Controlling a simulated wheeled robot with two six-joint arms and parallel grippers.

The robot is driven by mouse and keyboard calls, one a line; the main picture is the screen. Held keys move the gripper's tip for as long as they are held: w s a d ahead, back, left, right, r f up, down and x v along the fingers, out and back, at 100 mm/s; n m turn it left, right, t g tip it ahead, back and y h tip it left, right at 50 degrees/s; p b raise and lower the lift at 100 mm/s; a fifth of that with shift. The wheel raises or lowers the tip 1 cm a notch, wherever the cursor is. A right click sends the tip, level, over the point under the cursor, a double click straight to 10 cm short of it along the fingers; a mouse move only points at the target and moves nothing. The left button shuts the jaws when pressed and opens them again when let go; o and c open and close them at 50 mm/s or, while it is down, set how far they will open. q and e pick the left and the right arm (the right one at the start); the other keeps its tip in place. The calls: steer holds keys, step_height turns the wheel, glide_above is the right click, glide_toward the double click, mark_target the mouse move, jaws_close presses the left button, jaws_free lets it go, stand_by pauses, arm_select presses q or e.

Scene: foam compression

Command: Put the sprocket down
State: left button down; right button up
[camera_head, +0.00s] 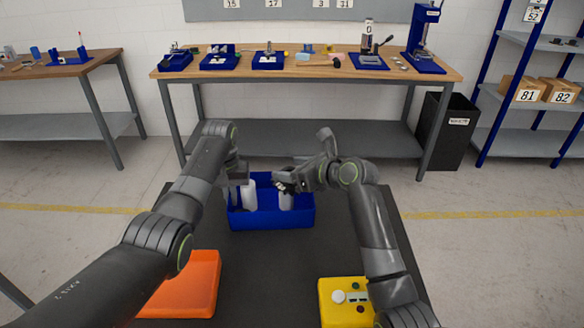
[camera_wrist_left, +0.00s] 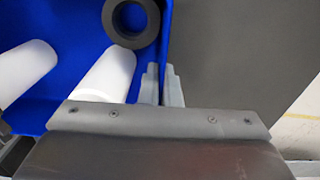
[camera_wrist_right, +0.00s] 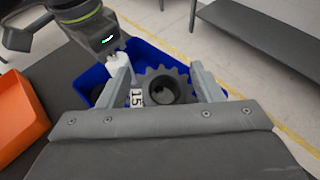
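The sprocket (camera_wrist_right: 163,86) is a dark grey toothed ring with a round bore. It sits between the fingers of my right gripper (camera_wrist_right: 160,66), which look closed against its sides. In the head view the sprocket (camera_head: 283,184) and my right gripper (camera_head: 290,180) are over the right half of the blue bin (camera_head: 270,221), above a white cylinder (camera_head: 286,202). I cannot tell whether the sprocket touches it. My left gripper (camera_wrist_left: 160,72) has its fingers close together and empty, beside another white cylinder (camera_wrist_left: 108,76); in the head view it (camera_head: 238,180) is at the bin's left.
A dark ring (camera_wrist_left: 130,20) lies in the bin. On the black table, an orange tray (camera_head: 190,285) is front left and a yellow box (camera_head: 328,296) with buttons is front right. A workbench (camera_head: 300,70) with blue fixtures stands behind.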

steer(key=shift+r, duration=0.6)
steer(key=v, duration=1.2)
stand_by(0.5)
steer(key=o, duration=0.4)
steer(key=shift+w+f, duration=0.15)
steer(key=shift+f, duration=0.15)
steer(key=o, duration=0.5)
steer(key=shift+m+g+y, duration=0.4)
steer(key=shift+g+y, duration=0.2)
steer(key=f, duration=0.1)
steer(key=w+f, duration=0.1)
steer(key=w+a+f, duration=0.1)
steer(key=f, duration=0.1)
steer(key=shift+c, duration=0.2)
steer(key=shift+w+x, duration=0.15)
steer(key=shift+x, duration=2.9)
steer(key=shift+w+x, duration=0.15)
steer(key=shift+x, duration=2.9)
